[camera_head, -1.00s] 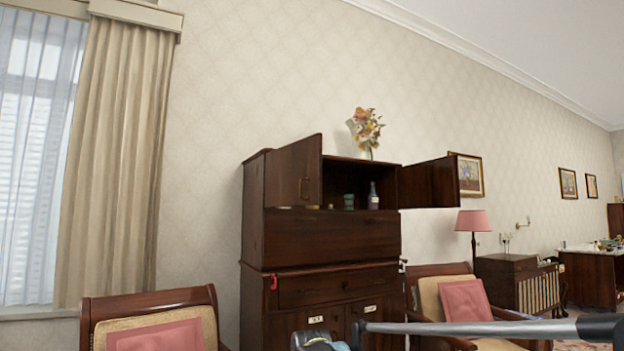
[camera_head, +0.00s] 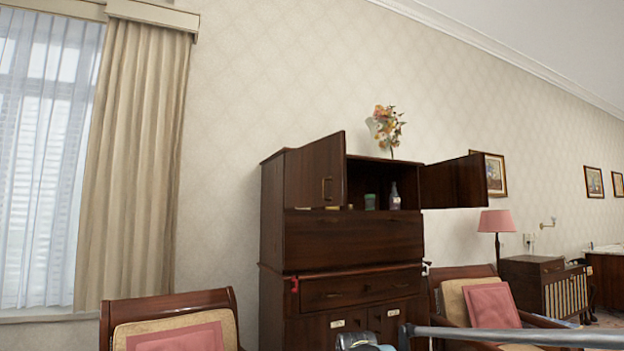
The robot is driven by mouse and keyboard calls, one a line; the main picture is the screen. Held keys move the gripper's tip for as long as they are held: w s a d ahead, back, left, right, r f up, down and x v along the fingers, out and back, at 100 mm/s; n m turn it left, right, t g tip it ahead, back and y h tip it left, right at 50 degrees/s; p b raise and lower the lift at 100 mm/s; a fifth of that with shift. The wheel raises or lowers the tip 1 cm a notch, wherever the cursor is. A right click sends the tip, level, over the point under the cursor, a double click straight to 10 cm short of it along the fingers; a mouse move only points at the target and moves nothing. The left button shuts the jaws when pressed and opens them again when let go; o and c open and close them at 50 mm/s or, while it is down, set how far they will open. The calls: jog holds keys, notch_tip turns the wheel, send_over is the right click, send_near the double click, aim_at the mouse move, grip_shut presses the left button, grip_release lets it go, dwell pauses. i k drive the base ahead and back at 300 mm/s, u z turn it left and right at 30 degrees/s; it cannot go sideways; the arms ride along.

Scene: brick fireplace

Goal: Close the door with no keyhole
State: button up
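A dark wooden cabinet (camera_head: 352,236) stands against the wall. Its upper left door (camera_head: 318,171) stands open and shows a brass handle; I cannot make out a keyhole on it. Its upper right door (camera_head: 455,182) also stands open, swung out to the right, and I cannot tell whether it has a keyhole. Part of my gripper (camera_head: 362,341) shows at the bottom edge, below the cabinet's lower doors and apart from the upper doors. Its fingers are cut off or too small to read.
Bottles and jars (camera_head: 394,196) stand in the open compartment. A flower vase (camera_head: 386,130) is on top. A left armchair (camera_head: 170,320) and a right armchair (camera_head: 484,303) flank the cabinet. A pink lamp (camera_head: 496,222) stands farther right.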

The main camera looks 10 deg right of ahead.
aim_at(316, 170)
jog(key=i, duration=0.9)
jog(key=u, duration=0.1)
